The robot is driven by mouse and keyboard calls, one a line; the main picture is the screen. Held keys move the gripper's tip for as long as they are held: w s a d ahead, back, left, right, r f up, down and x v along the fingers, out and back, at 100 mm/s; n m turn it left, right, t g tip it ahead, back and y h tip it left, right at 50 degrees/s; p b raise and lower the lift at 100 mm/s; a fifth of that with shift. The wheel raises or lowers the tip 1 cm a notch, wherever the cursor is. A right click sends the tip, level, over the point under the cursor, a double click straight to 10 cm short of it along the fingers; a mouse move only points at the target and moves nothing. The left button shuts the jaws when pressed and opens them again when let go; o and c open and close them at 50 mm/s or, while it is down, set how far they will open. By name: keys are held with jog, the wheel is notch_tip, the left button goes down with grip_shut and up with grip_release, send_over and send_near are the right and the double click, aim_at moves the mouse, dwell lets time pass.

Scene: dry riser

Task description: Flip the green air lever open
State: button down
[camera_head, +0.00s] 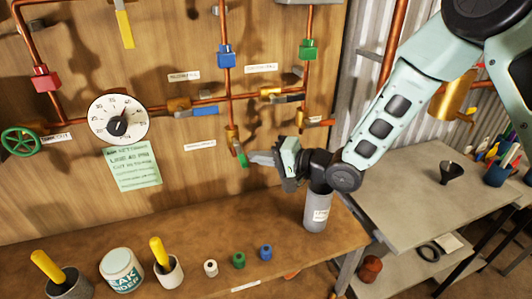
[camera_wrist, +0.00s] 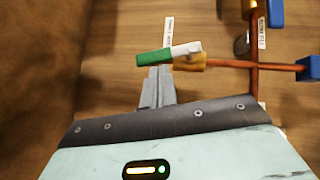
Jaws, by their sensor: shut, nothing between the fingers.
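The green air lever (camera_head: 243,159) hangs at the low end of a short copper pipe on the wooden board, just below a brass valve body (camera_head: 232,136). In the wrist view the lever (camera_wrist: 153,57) has a green grip and a pale metal end at the brass valve (camera_wrist: 189,62). It lies nearly in line with the pipe, slightly tilted. My gripper (camera_head: 254,157) is shut and empty, its fingertips close beside the lever. In the wrist view the fingertips (camera_wrist: 158,72) meet the lever's edge; I cannot tell whether they touch it.
A blue-handled valve (camera_head: 197,111), a grey-handled valve (camera_head: 287,99) and an orange-handled valve (camera_head: 318,122) sit on nearby pipes. A gauge (camera_head: 118,119) is at left. A grey cylinder (camera_head: 316,212) stands on the bench below my wrist. Small coloured fittings (camera_head: 239,260) stand in front.

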jog(key=shift+f, duration=0.1)
jog(key=b, duration=0.1)
jog(key=a+f+m+y+b, duration=0.1)
jog(key=shift+s+a+f+m+y+b, duration=0.2)
jog(key=shift+m+y+b, duration=0.1)
jog(key=shift+b, duration=0.1)
jog(key=shift+s+a+m+t+y+b, duration=0.1)
jog(key=shift+a+m+t+y+b, duration=0.05)
jog(key=shift+m+t+y+b, duration=0.2)
jog(key=shift+a+r, duration=0.1)
jog(key=shift+r, duration=0.2)
